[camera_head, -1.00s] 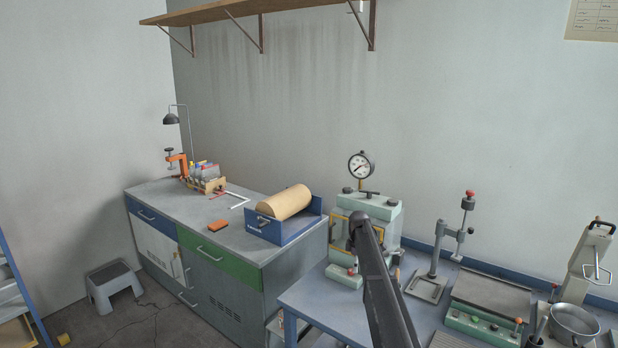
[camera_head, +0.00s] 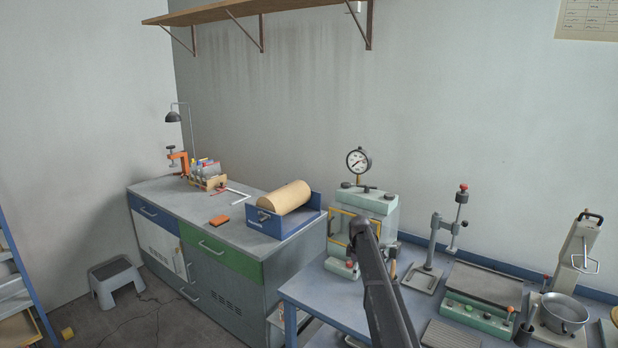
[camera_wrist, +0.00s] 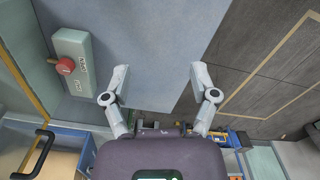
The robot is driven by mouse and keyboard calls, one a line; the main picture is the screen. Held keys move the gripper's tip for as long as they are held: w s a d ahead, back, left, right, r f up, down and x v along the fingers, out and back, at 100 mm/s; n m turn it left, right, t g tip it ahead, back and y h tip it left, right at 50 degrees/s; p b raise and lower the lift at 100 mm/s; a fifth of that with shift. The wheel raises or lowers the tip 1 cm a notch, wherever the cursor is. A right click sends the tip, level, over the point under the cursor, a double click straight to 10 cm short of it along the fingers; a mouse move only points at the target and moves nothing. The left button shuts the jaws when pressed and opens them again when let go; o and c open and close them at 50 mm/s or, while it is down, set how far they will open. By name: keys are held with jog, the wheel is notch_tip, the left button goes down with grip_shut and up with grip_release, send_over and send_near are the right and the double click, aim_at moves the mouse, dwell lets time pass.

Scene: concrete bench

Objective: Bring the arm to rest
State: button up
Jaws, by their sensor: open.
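My gripper (camera_wrist: 160,84) shows in the wrist view with its two grey fingers spread apart and nothing between them. Below it in that view lies the blue-grey bench top (camera_wrist: 165,30) and its edge. In the head view my dark arm rises from the bottom in front of the pale green press machine (camera_head: 378,208) with a round dial gauge (camera_head: 358,161). The gripper itself cannot be made out in the head view.
A control box with a red button (camera_wrist: 66,66) is left of the fingers. A grey cabinet (camera_head: 225,262) carries a blue tray with a tan cylinder (camera_head: 286,198). A test stand (camera_head: 453,225), a scale (camera_head: 480,286) and a metal bowl (camera_head: 563,313) stand right of my arm.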

jog(key=s+f+m+b, duration=0.2)
jog(key=s+m, duration=0.5)
jog(key=s, duration=1.4)
jog(key=s+f+m+b, duration=0.3)
jog(key=s+m, duration=0.4)
jog(key=s, duration=1.4)
jog(key=shift+a, duration=0.15)
jog(key=shift+w, duration=0.1)
jog(key=shift+c, duration=1.3)
